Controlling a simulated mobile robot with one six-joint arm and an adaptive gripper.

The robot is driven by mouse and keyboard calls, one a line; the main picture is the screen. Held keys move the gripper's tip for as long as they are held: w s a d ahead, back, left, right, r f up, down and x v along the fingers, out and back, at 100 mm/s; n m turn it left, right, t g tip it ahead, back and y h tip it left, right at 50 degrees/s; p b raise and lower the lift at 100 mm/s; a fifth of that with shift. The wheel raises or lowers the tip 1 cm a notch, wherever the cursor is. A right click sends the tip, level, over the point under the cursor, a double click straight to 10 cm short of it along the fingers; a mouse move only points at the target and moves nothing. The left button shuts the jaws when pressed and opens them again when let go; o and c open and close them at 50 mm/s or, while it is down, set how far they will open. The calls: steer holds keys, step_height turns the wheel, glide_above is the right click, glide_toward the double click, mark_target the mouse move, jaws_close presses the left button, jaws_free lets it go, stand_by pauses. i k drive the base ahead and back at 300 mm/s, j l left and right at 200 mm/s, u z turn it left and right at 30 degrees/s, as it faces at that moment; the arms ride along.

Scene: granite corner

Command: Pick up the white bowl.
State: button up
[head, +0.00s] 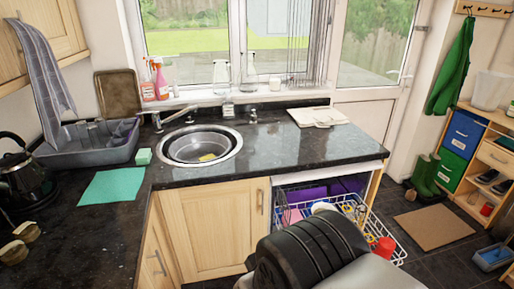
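I cannot clearly make out a white bowl. A small white rounded thing (323,207) shows at the top edge of my dark arm part, over the wire rack; most of it is hidden, and I cannot tell if it is the bowl. My arm covers the lower middle of the head view. The fingers of my gripper do not show.
A pulled-out wire rack (385,232) with mixed items stands under the black granite counter (270,152). A sink (202,145), grey dish tub (90,142), green cloth (112,186) and black kettle (14,165) line it.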

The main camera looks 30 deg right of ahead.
mark_target(317, 207)
steer(key=i+z, duration=0.2)
steer(key=z, duration=0.2)
steer(key=i+z, duration=0.2)
steer(key=z, duration=0.25)
steer(key=i+j+z, duration=0.15)
steer(key=z, duration=0.25)
steer(key=i+j+z, duration=0.15)
steer(key=z, duration=0.25)
steer(key=i+j+z, duration=0.1)
steer(key=j+z, duration=0.3)
steer(key=i+j+z, duration=0.3)
steer(key=j+z, duration=0.25)
steer(key=i+j+z, duration=0.15)
steer(key=j+z, duration=0.15)
steer(key=i+j+z, duration=0.1)
steer(key=j+z, duration=0.15)
steer(key=j, duration=0.2)
